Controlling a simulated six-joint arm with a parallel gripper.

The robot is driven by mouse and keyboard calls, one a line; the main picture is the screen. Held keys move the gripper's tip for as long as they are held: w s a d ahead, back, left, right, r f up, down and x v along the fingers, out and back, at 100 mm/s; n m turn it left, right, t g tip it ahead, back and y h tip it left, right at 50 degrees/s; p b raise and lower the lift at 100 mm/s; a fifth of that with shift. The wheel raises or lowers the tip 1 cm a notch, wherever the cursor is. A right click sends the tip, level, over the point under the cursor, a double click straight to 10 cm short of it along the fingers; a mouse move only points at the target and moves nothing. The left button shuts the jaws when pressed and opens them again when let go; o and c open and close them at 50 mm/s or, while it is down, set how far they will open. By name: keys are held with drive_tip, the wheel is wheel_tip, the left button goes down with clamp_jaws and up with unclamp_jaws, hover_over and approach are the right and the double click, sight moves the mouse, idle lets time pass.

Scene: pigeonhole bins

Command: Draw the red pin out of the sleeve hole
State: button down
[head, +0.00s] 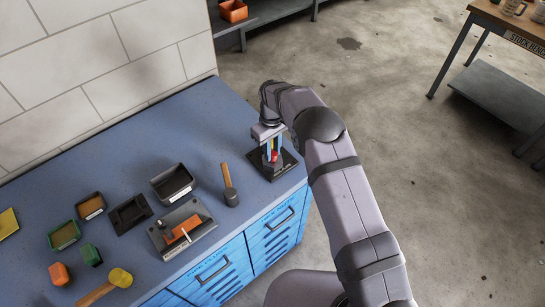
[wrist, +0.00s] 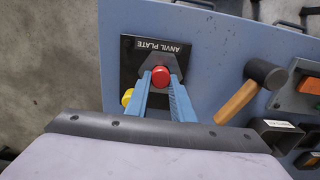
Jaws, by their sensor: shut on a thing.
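The red pin (wrist: 160,76) shows its round red head between the blue fingertips of my gripper (wrist: 161,84) in the wrist view. My gripper is shut on it. In the head view the red pin (head: 274,157) shows low between the fingers of my gripper (head: 272,153). A dark grey block (wrist: 158,60), which looks like the sleeve, lies around and behind the pin head. It is over the black anvil plate (wrist: 131,55). The pin's shaft and the hole are hidden, so I cannot tell how deep the pin sits.
A yellow piece (wrist: 127,97) shows beside the left finger. A wooden-handled hammer (head: 229,186) lies left of the plate. Black bins (head: 173,182) and a grey fixture with an orange part (head: 182,228) stand farther left. The bench's right edge is close to the plate.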

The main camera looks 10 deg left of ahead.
drive_tip(key=shift+r+p, duration=0.35)
drive_tip(key=shift+r, duration=0.4)
idle(0.4)
drive_tip(key=shift+r+p, duration=1.3)
drive_tip(key=shift+r, duration=0.95)
